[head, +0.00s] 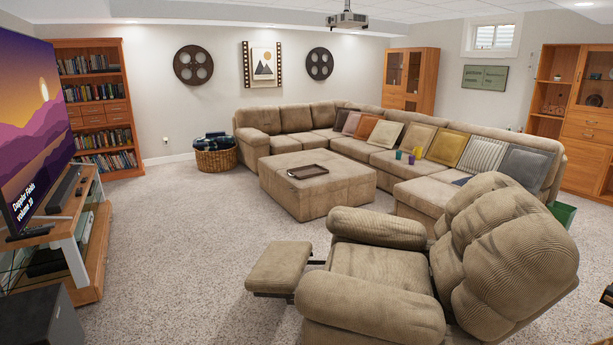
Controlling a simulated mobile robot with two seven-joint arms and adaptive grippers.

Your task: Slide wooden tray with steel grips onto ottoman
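The tray looks empty. Its steel grips are too small to make out from here. The ottoman stands on the carpet in front of the sectional sofa, and the rest of its top is bare. Neither of my grippers can be made out in the head view.
A beige recliner (370,265) with raised footrest stands in the near foreground. A wicker basket (216,160) and TV stand (85,240) are left. Carpet (200,250) is clear between.

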